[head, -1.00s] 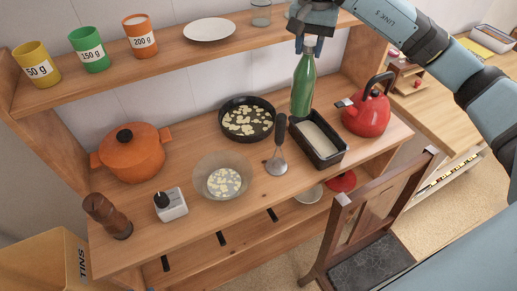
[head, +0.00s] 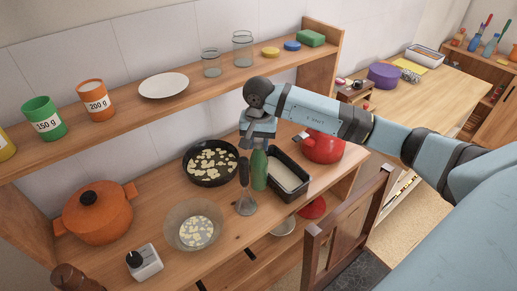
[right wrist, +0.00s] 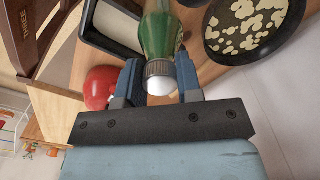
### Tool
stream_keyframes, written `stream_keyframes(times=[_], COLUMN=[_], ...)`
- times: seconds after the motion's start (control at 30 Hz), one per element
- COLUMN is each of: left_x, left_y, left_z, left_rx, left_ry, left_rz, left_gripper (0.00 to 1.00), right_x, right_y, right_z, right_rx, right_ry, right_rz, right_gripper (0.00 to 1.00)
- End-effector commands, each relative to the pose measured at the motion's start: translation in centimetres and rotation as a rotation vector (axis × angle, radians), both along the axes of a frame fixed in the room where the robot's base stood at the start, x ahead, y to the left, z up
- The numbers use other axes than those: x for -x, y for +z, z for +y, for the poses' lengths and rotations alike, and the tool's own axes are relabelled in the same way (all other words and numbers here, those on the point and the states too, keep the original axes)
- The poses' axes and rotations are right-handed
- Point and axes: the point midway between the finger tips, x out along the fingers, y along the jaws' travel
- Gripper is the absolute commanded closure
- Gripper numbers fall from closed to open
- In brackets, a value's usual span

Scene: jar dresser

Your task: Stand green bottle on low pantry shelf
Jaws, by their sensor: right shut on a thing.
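The green bottle (head: 259,171) is upright in the head view, in front of the dark loaf pan and beside the ladle. I cannot tell whether its base touches the counter. My right gripper (head: 257,142) is above it, shut on its neck. In the right wrist view the bottle (right wrist: 160,32) runs away from the gripper (right wrist: 159,82), with its pale cap between the two fingers. A lower shelf (head: 235,272) shows under the counter; I cannot tell if it is the low pantry shelf. My left gripper is out of view.
The loaf pan (head: 298,190), skillet (head: 189,168), ladle (head: 246,206) and glass bowl (head: 172,232) crowd the bottle. A red kettle (head: 322,146) is at right. The upper shelf (head: 140,110) holds cups, a plate and jars. A wooden chair (head: 318,240) stands in front.

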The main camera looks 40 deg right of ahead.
Motion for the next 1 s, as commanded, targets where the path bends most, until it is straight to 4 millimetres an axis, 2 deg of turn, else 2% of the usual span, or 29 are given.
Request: stream_keyframes(times=[0.23, 0.63, 0.67, 0.73, 0.77, 1.0], left_x=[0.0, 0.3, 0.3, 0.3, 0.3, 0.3], left_y=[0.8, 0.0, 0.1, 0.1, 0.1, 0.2], left_z=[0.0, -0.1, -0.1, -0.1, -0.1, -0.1], left_rx=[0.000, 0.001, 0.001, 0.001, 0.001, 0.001], left_ry=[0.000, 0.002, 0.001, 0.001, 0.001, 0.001], left_rz=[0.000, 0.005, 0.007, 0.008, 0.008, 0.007], left_gripper=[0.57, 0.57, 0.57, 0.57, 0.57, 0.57], right_x=[0.1, 0.0, 0.0, 0.0, 0.0, 0.0], right_y=[-3.2, -3.9, -3.8, -3.7, -3.7, -3.7], right_z=[0.0, 0.0, 0.0, 0.0, 0.0, 0.0], right_rx=[-0.001, 0.000, 0.001, 0.000, 0.000, 0.000], right_ry=[-0.001, 0.000, 0.000, 0.000, 0.000, 0.000], right_rz=[0.004, 0.000, 0.001, 0.001, 0.001, 0.001], right_gripper=[1.00, 1.00, 0.60, 0.44, 0.42, 0.42])
